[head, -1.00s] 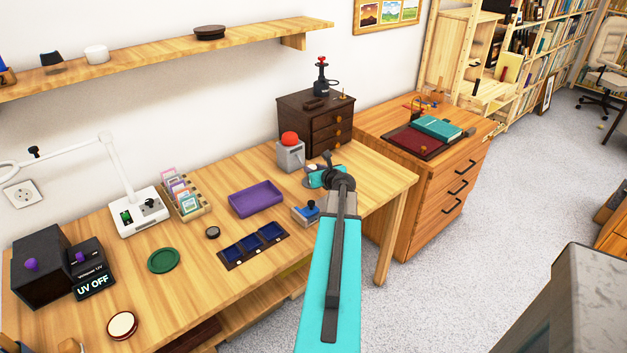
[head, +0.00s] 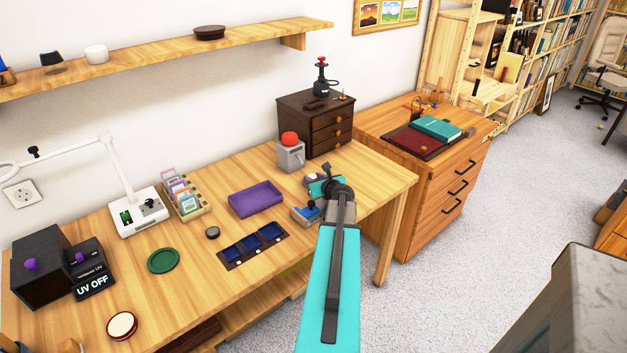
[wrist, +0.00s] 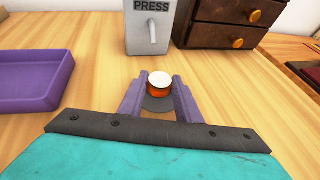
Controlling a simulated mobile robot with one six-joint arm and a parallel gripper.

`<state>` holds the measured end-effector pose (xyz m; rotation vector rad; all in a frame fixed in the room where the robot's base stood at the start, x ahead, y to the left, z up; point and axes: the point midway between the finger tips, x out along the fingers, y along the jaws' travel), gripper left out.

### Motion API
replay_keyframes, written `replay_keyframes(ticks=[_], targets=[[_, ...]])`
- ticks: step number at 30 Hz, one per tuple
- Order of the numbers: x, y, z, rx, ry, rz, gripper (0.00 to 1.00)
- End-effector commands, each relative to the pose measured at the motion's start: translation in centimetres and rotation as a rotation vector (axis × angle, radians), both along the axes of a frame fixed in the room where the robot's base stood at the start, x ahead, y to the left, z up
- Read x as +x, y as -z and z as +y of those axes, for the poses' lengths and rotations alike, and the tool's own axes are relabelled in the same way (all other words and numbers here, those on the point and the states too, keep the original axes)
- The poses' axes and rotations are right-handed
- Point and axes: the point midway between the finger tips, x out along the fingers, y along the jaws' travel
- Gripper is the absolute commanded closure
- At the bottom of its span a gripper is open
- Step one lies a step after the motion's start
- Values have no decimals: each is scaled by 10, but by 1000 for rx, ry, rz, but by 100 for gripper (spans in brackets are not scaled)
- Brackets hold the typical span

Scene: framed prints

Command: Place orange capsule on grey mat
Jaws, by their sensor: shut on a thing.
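The orange capsule (wrist: 160,87), with a white top, is between the purple fingers of my gripper (wrist: 159,84) in the wrist view. The fingers are shut on it from both sides, and it looks upright. A round grey mat (wrist: 158,105) shows just below and nearer than the capsule, between the fingers. I cannot tell whether the capsule touches the mat. In the head view my gripper (head: 318,184) is low over the right part of the wooden table, and its body hides the capsule.
The grey press (head: 290,154) with a red knob and a dark drawer box (head: 317,125) stand behind my gripper. A purple tray (head: 256,199) is to its left. A blue-topped stamp-like thing (head: 307,213) sits close by, nearer the front edge. Bare wood lies between tray and press.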

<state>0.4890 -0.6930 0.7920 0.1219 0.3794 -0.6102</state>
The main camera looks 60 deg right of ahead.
Motion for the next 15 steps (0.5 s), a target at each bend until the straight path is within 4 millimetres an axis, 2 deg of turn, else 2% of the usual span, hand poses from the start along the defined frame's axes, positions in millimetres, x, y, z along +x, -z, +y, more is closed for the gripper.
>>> replay_keyframes(ticks=[11,12,14,15], targets=[[0,4,0,0,0,0,91],[0,3,0,-1,0,1,63],[0,3,0,-1,0,1,53],[0,3,0,-1,0,1,51]])
